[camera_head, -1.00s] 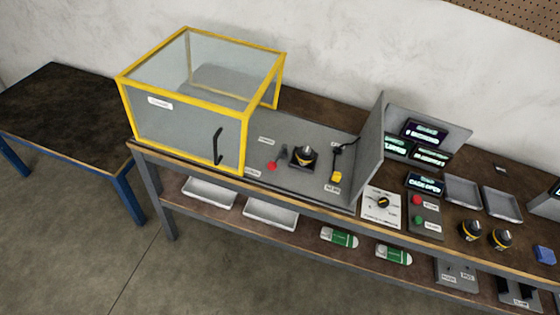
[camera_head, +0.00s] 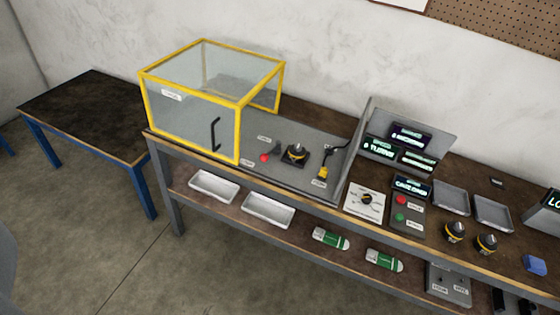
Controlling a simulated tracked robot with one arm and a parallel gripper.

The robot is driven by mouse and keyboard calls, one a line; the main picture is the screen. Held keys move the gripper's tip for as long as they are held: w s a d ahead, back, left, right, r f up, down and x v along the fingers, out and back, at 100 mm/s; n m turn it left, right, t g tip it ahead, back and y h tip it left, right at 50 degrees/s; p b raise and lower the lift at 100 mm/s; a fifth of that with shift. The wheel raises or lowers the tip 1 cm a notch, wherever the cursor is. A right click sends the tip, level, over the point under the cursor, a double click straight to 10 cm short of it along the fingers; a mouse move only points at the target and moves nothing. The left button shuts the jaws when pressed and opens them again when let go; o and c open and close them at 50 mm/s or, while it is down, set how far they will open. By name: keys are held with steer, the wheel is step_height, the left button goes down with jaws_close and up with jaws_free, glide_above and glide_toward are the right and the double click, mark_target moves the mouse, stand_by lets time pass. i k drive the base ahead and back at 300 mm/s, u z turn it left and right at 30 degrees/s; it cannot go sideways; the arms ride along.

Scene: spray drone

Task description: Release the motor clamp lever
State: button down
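A clamp lever with a red knob (camera_head: 264,157) stands on the grey base plate (camera_head: 310,182), just right of the yellow-framed clear case (camera_head: 239,130). A black and yellow motor (camera_head: 295,152) sits in a dark mount right beside the lever. A yellow connector (camera_head: 322,173) on a black cable lies to the right of the motor. Small labels near the lever are too small to read. My gripper is not in view.
A control panel with a dial (camera_head: 366,199), red and green buttons (camera_head: 401,200), and lit displays (camera_head: 409,137) stand to the right. Empty trays (camera_head: 213,186) and green-white packs (camera_head: 331,238) are on the lower shelf. Open floor lies in front.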

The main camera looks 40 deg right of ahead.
mark_target(271, 152)
steer(key=z, duration=0.3)
steer(key=i, duration=1.4)
steer(key=u, duration=0.05)
